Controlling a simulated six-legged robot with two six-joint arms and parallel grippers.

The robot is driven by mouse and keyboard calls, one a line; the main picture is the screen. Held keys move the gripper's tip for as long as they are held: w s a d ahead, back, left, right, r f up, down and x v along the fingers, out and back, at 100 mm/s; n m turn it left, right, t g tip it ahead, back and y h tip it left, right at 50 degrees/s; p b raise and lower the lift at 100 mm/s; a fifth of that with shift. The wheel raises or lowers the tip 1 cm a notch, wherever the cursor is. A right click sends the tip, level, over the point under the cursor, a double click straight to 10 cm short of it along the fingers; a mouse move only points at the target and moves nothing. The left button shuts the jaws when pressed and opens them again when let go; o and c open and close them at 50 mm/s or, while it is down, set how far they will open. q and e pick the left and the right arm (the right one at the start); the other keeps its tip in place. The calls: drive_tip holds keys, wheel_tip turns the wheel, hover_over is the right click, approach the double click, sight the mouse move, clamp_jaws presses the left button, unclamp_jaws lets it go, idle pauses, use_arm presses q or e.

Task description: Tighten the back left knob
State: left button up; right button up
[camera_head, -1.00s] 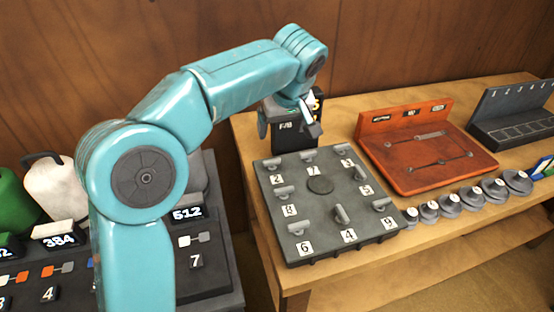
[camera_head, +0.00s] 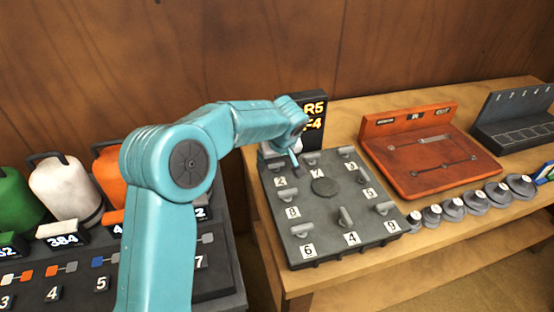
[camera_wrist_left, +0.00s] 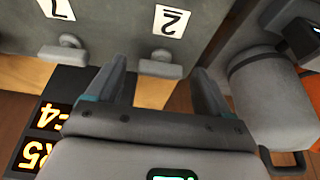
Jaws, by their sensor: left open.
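The grey board (camera_head: 385,243) carries several knobs with number cards. The back left knob, by card 2 (camera_head: 280,182), is partly covered by my left gripper (camera_head: 294,160) in the head view. In the left wrist view this grey knob (camera_wrist_left: 158,65) shows near the board's edge, beside card 2 (camera_wrist_left: 171,21). My left gripper (camera_wrist_left: 160,85) is open, with its fingertips to either side of the knob in that picture. I cannot tell whether they touch it. Another knob (camera_wrist_left: 64,50) stands by card 7 (camera_wrist_left: 57,8). My right gripper is not in view.
A black display (camera_head: 314,112) with yellow characters stands behind the board. An orange tray (camera_head: 440,172) and several grey weights (camera_head: 452,208) lie to the right. Green, white (camera_head: 66,188) and orange canisters stand at the left. A wooden wall closes the back.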

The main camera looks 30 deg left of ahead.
use_arm(q)
drive_tip(key=shift+s, duration=0.1)
drive_tip(key=shift+r, duration=0.1)
drive_tip(key=shift+c, duration=0.9)
drive_tip(key=c, duration=0.9)
drive_tip(key=shift+o, duration=0.2)
